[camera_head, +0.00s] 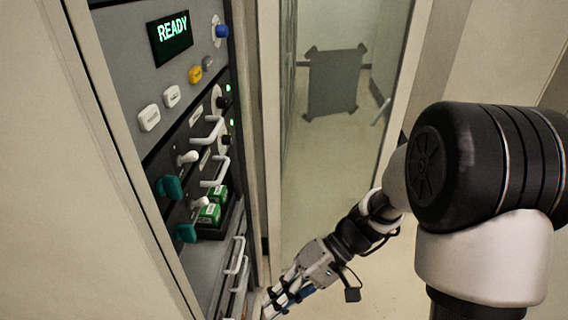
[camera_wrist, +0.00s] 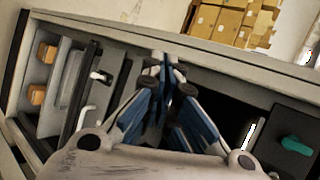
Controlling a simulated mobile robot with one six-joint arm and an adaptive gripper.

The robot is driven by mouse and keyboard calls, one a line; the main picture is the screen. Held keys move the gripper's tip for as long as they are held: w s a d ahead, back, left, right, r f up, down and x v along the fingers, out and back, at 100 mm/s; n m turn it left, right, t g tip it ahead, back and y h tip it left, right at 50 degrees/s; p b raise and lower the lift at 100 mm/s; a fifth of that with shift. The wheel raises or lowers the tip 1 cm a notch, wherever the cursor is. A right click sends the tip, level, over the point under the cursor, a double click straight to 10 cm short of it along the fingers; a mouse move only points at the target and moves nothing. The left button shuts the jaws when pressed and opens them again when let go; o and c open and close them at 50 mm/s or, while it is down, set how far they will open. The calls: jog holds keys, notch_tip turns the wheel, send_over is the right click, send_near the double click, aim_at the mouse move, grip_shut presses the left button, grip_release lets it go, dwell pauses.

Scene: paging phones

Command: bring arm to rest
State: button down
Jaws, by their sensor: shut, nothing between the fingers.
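My gripper (camera_head: 276,302) is at the bottom of the head view, low and close to the right side of the equipment rack (camera_head: 185,105). Its tips reach the lower picture edge there. In the wrist view, the blue fingers (camera_wrist: 164,75) are together at the tips and hold nothing. Behind them is a grey rack with a dark opening. Whether the fingers touch the rack cannot be told. My arm reaches from the right side of the head view down and left to the gripper.
The rack has a lit READY display (camera_head: 172,38), teal knobs (camera_head: 170,187), green blocks (camera_head: 209,213) and protruding white handles (camera_head: 236,256). A pane with a grey taped patch (camera_head: 335,82) stands behind. Cardboard boxes (camera_wrist: 232,22) show in the wrist view. Some floor is open.

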jog(key=s+d+r+m+t+h, duration=0.1)
jog(key=s+d+r+t+h, duration=0.3)
jog(key=d, duration=0.4)
jog(key=s+d+r+m+t+h, duration=0.2)
jog(key=s+d+r+t+h, duration=0.2)
jog(key=d+r+t+h, duration=0.1)
jog(key=shift+s+d+r+t+h, duration=0.2)
jog(key=shift+d+r+t+h, duration=0.25)
jog(key=shift+d+r, duration=1.15)
jog(key=shift+a+r, duration=0.25)
